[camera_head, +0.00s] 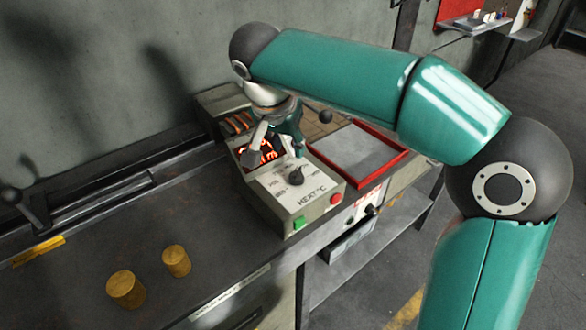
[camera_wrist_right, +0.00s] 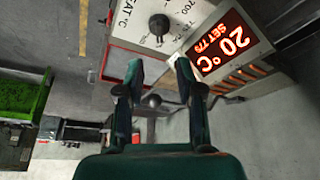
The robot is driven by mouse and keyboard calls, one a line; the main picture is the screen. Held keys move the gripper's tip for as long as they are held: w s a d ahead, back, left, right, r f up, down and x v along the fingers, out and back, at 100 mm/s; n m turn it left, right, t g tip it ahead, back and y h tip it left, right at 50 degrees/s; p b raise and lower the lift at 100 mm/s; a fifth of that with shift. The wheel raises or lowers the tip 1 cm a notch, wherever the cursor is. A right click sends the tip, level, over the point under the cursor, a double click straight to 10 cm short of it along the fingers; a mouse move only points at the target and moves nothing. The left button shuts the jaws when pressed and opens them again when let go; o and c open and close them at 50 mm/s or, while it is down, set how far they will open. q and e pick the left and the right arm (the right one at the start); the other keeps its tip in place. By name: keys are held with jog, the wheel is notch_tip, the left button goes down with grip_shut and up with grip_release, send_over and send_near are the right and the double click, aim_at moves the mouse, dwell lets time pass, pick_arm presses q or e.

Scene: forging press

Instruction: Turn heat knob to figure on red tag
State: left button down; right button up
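The heat knob (camera_head: 296,178) is a small black round knob on the pale dial face of the heater box (camera_head: 273,196), marked "HEAT °C". It also shows in the right wrist view (camera_wrist_right: 159,24), with a printed 700 beside it. A lit red display (camera_wrist_right: 222,45) reads 20 °C, with a smaller SET line that looks like 77 and an unclear last digit. My right gripper (camera_head: 274,152) hangs over the display, just behind the knob. In the right wrist view its fingers (camera_wrist_right: 158,72) are apart and empty, clear of the knob. I cannot make out a red tag. My left gripper is out of view.
A green button (camera_head: 299,222) and a red button (camera_head: 336,198) sit on the box's front. A red-rimmed tray (camera_head: 395,166) lies right of it. Two brass cylinders (camera_head: 126,289) (camera_head: 176,262) stand on the dark bench (camera_head: 200,225). A wall rises behind.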

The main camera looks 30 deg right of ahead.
aim_at(296, 171)
jog(key=x, duration=1)
jog(key=shift+w+d+f, duration=0.1)
jog(key=shift+d+f, duration=0.05)
jog(key=shift+f, duration=0.2)
grip_shut()
